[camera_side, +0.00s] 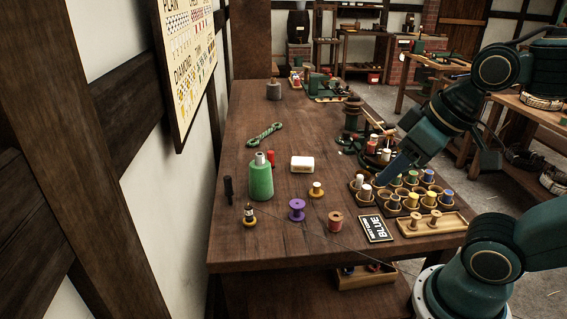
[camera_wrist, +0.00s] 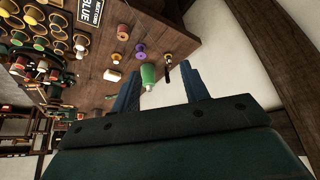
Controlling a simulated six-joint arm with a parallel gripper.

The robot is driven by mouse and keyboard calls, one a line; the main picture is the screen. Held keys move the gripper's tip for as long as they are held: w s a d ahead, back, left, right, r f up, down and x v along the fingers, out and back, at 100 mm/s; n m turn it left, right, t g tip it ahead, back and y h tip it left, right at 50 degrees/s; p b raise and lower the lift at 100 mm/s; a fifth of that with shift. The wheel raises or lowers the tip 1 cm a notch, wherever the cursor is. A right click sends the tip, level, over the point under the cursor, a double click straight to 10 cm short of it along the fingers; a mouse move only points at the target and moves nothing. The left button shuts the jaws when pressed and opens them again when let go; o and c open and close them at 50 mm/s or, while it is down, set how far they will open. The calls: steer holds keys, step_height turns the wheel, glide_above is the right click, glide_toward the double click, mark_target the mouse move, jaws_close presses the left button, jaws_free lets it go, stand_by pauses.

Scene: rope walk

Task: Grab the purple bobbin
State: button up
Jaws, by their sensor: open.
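The purple bobbin (camera_side: 297,210) stands upright on the wooden table, near its front, in the side view. It also shows small in the wrist view (camera_wrist: 140,50), beyond the fingertips and a little left of the middle of the gap. My gripper (camera_side: 384,181) is open and empty, above the bobbin holders at the table's right side. It is well to the right of the purple bobbin and apart from it. In the wrist view both fingers (camera_wrist: 160,72) are spread wide with nothing between them at the tips.
A white block (camera_side: 302,164) lies behind. A BLUE sign (camera_side: 376,229) and wooden tray (camera_side: 442,229) lie right. A wall borders the left.

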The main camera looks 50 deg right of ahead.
steer(key=shift+w, duration=0.1)
steer(key=n+g+y, duration=0.1)
steer(key=n+g, duration=0.3)
steer(key=n, duration=0.3)
glide_above(297, 203)
steer(key=s+d, duration=0.1)
steer(key=s, duration=0.1)
step_height(297, 203, down, 16)
steer(key=shift+w, duration=0.15)
steer(key=shift+w+a+f, duration=0.1)
steer(key=shift+w+f, duration=0.05)
steer(key=shift+f, duration=1.25)
steer(key=shift+w+a+f, duration=0.15)
steer(key=shift+w+f, duration=0.05)
steer(key=shift+f, duration=1.15)
steer(key=shift+w+a+f, duration=0.1)
steer(key=shift+w+f, duration=0.05)
steer(key=shift+f, duration=1.25)
steer(key=shift+f, duration=0.1)
